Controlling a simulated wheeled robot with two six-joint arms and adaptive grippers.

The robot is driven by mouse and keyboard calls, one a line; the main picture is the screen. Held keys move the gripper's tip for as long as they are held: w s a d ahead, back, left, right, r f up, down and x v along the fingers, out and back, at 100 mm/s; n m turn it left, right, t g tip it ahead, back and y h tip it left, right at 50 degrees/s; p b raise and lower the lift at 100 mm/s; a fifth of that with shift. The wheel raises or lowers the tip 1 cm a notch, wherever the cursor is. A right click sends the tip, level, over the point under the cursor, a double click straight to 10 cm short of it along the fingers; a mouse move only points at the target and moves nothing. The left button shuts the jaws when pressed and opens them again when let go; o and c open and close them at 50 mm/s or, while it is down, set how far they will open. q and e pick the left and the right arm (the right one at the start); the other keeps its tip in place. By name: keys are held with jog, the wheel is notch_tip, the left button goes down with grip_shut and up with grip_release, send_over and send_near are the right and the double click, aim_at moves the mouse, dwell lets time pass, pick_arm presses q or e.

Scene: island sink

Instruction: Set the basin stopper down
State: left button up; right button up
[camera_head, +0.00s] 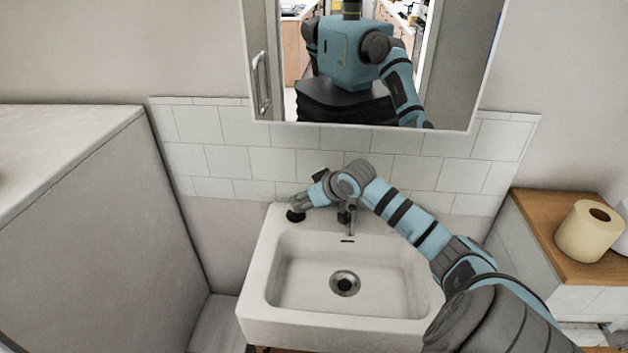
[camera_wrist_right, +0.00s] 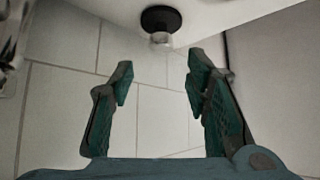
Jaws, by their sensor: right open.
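The basin stopper (camera_head: 296,216) is a small, dark, round piece on the back-left corner of the white sink (camera_head: 257,290). In the right wrist view the stopper (camera_wrist_right: 160,18) shows as a black disc with a pale knob, resting against the white sink surface. My right gripper (camera_head: 304,203) is at that corner, close to the stopper. In the right wrist view its two fingers (camera_wrist_right: 160,68) are spread with nothing between them, and the stopper lies beyond the tips, apart from them. My left gripper is not in view.
The faucet (camera_head: 350,222) stands right beside my right wrist. The basin is empty, with an open drain (camera_head: 345,283). A tiled wall (camera_head: 240,160) and mirror (camera_head: 465,60) are behind. A grey partition (camera_head: 110,220) is at left; a toilet roll (camera_head: 585,235) is at right.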

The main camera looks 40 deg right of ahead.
jog(key=v, duration=0.4)
jog(key=shift+s+a+r+p, duration=0.1)
jog(key=shift+a+p, duration=0.05)
jog(key=shift+p, duration=0.15)
